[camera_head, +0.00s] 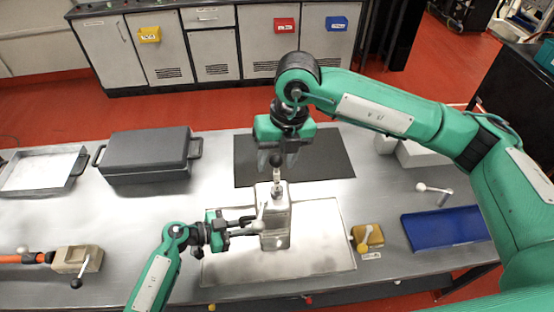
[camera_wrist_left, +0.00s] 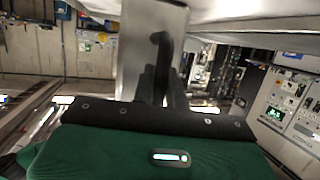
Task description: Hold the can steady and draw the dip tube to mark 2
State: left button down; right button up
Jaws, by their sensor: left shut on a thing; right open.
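The can (camera_head: 275,230) is a metallic upright box standing on a pale tray in the middle of the table. The dip tube (camera_head: 277,177) rises from its top and ends in a dark ball knob (camera_head: 276,160). No marks on the tube are readable. My left gripper (camera_head: 254,224) is shut on the can's handle at its left side. The left wrist view shows the can wall (camera_wrist_left: 135,62) and the dark handle (camera_wrist_left: 161,65) between the fingers. My right gripper (camera_head: 283,158) is open, pointing down at the knob; its fingers partly overlap it, and contact cannot be told.
The tray (camera_head: 325,250) lies under the can, with a dark mat (camera_head: 330,165) behind. A yellow block with a lever (camera_head: 368,236) and a blue tray (camera_head: 445,230) are at right. A dark case (camera_head: 145,155), a metal pan (camera_head: 40,170) and a clamp block (camera_head: 75,260) are at left.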

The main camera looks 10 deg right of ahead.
pick_arm(q)
jog(key=shift+s+f, duration=0.1)
jog(key=shift+f, duration=0.1)
pick_arm(e)
notch_tip(320, 180, up, 11)
jog(key=d, duration=0.2)
jog(key=shift+w, duration=0.15)
pick_arm(q)
jog(key=c, duration=1.3)
grip_release()
jog(key=shift+r, duration=0.1)
jog(key=shift+c, duration=0.2)
jog(key=shift+a, duration=0.15)
